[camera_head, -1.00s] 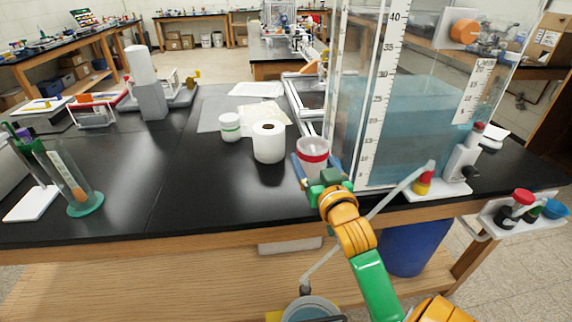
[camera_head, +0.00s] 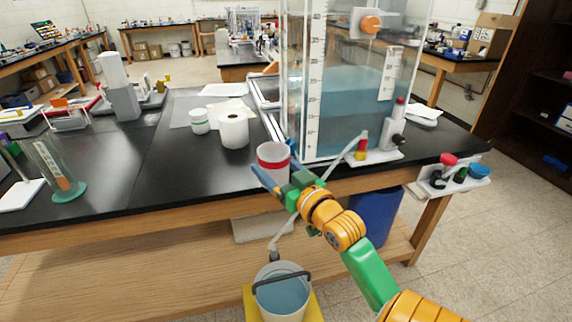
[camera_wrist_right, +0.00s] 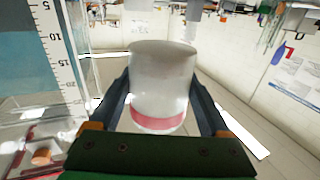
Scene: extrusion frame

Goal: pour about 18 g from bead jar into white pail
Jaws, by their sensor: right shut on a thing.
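The bead jar (camera_head: 272,155), pale with a red band near its rim, is held by my right gripper (camera_head: 277,174). It looks upright in the head view, over the front edge of the black bench. In the right wrist view the jar (camera_wrist_right: 160,85) is between the two fingers of the gripper (camera_wrist_right: 162,100); that picture is upside down. The beads inside cannot be made out. A white pail (camera_head: 283,306) with a dark handle and bluish contents stands low in front of the bench, on something yellow. My left gripper is out of view.
A tall clear tank (camera_head: 345,130) of blue water with a scale stands just right of the jar. A white paper roll (camera_head: 234,130) and a green-banded jar (camera_head: 199,122) stand behind left. A tube rack (camera_head: 455,175) juts out at the right.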

